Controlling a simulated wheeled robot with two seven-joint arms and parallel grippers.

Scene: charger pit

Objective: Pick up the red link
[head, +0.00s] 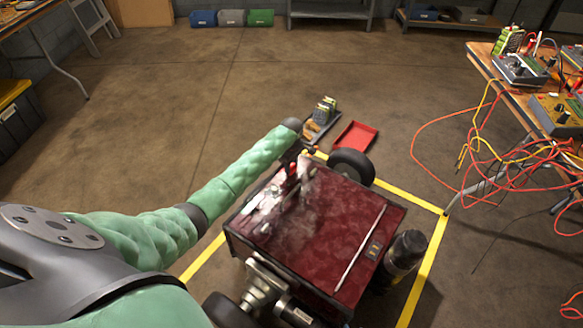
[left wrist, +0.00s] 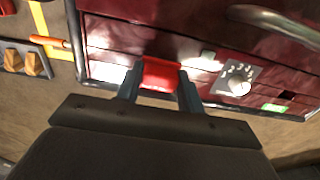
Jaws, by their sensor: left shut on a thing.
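The red link (left wrist: 160,75) shows in the left wrist view as a short, bright red piece between my two fingers. My left gripper (left wrist: 158,88) is shut on it, in front of the dark red front of the machine (left wrist: 115,35). I cannot tell whether the link still touches the machine. In the head view my left arm reaches to the far side of the dark red machine (head: 320,230), and the gripper there is mostly hidden. My right gripper is not in view.
A white dial (left wrist: 237,78) is right of the link. A red tray (head: 355,136) and a dark tray (head: 318,128) with small items lie on the floor beyond the machine. A bench (head: 515,85) with orange and yellow cables stands at right.

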